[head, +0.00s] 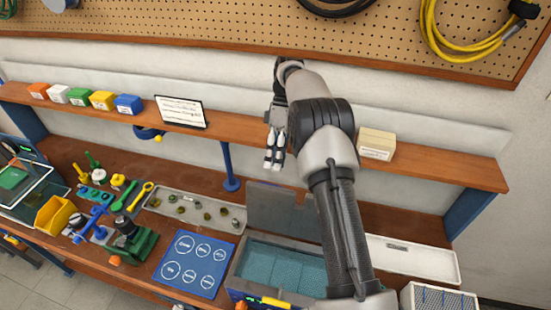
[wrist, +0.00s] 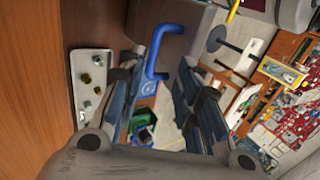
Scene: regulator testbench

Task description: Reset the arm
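My arm reaches up over the bench in the head view, with its upper links in front of the wooden shelf. My gripper (head: 273,158) hangs with its fingertips downward near the shelf's front edge. In the wrist view my gripper (wrist: 165,95) shows its two fingers spread apart, with a clear gap and nothing held between them. A blue bent handle or bracket (wrist: 155,58) shows beyond the gap.
The shelf (head: 225,134) carries several coloured boxes, a sign (head: 181,112) and a beige box (head: 377,144). Below are a parts tray (head: 170,208), a blue mat (head: 193,262), an open-lidded basin (head: 283,265), a green vise (head: 136,245) and a yellow bin (head: 54,215).

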